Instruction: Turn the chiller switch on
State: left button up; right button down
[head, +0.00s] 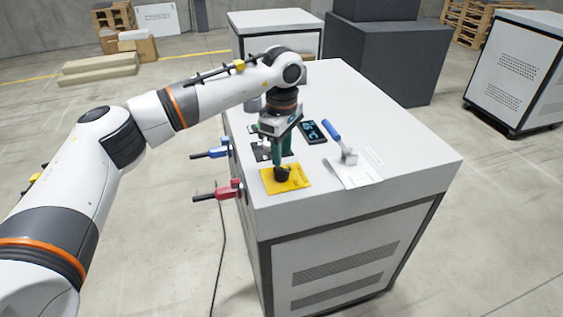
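The chiller (400,150) is a white cabinet with controls on its top. A black rotary knob (283,174) sits on a yellow plate (298,184) near the front left edge. To its right, a blue-handled lever (332,132) stands tilted on a white plate (349,177). I cannot tell from labels which is the chiller switch. My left gripper (276,158) points down just behind the yellow plate, over a small black plate (259,152), which it partly hides. Its teal fingers overlap in this view, so their opening is unclear. My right gripper is out of view.
A small dark display (312,132) lies behind the lever. Blue (210,153) and red (218,193) handles stick out from the cabinet's left side. The right part of the top is clear. Dark blocks (390,60) and another white cabinet (520,70) stand beyond.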

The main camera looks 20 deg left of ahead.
aim_at(282, 169)
pick_arm(q)
notch_tip(282, 169, up, 8)
jog(key=shift+b, duration=0.35)
jog(key=shift+f, duration=0.1)
